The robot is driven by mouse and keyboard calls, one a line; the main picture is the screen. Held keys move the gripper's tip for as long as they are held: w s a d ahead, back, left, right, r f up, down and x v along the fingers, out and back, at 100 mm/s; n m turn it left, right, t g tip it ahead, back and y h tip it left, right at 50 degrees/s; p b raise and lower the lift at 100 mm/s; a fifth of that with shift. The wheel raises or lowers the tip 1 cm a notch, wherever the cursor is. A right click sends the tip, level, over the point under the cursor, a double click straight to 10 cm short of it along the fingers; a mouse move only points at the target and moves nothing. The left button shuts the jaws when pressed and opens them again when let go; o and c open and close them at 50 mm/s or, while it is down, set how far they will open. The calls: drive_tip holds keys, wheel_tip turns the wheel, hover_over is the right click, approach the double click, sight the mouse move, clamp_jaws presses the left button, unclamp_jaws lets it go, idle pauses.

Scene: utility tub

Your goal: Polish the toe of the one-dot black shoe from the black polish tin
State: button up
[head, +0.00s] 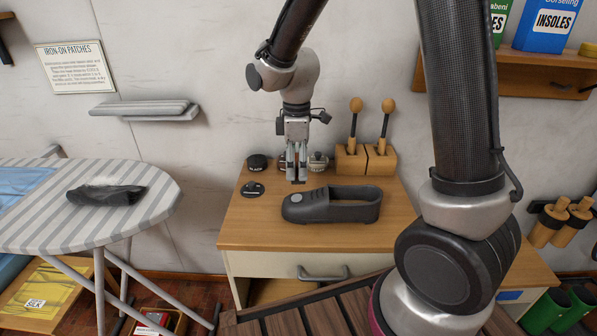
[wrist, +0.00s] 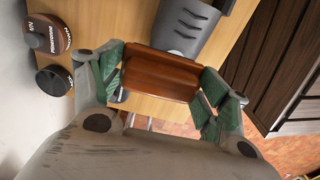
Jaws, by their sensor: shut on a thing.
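My gripper (head: 296,178) is shut on a brown wooden block (wrist: 160,75), which looks like the back of a brush. Its underside is hidden. The gripper hangs above the cabinet top, just behind the toe end of a black shoe (head: 345,206). The shoe lies along the front, toe to the left, with a pale grey round patch on the toe. Part of it shows in the wrist view (wrist: 190,22). No dot mark can be made out. A dark round tin (head: 257,163) stands at the back left, and a flat dark tin (head: 252,189) lies in front of it.
Another round tin (head: 318,161) stands behind my gripper. A wooden holder (head: 351,163) with two upright wooden-handled tools stands to the right. The cabinet top (head: 400,215) is bare right of the shoe. An ironing board (head: 150,205) with a dark cloth stands left.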

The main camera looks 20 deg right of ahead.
drive_tip(key=shift+r, duration=1.5)
